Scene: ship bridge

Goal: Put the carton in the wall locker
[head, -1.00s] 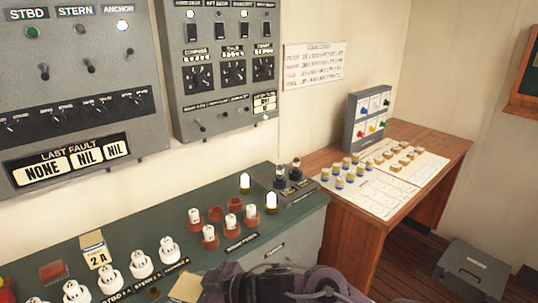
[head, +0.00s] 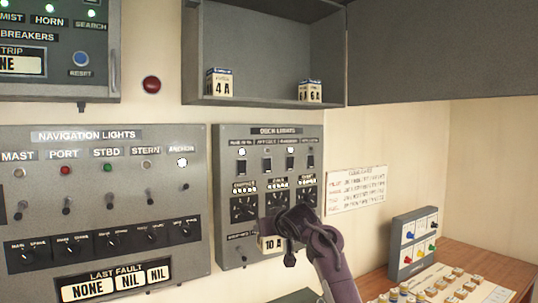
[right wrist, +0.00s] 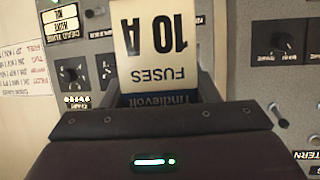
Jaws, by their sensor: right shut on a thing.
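The wall locker (head: 265,101) is a grey open-fronted box high on the wall in the head view. A 4 A carton (head: 219,84) and a 6 A carton (head: 310,92) stand on its floor, left and right, with free room between them. My right gripper (head: 273,231) is shut on a cream and blue 10 A fuse carton (head: 271,244), below the locker and in front of the deck lights panel. In the right wrist view the carton (right wrist: 160,42) sits between the jaws, its lettering upside down in the picture. My left gripper is not in view.
The deck lights panel (head: 225,165) with switches and knobs is behind the carton. The navigation lights panel (head: 100,225) is to the left. A large grey panel (head: 440,50) extends right of the locker. A wooden desk (head: 490,262) holds a small switch box (head: 414,240).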

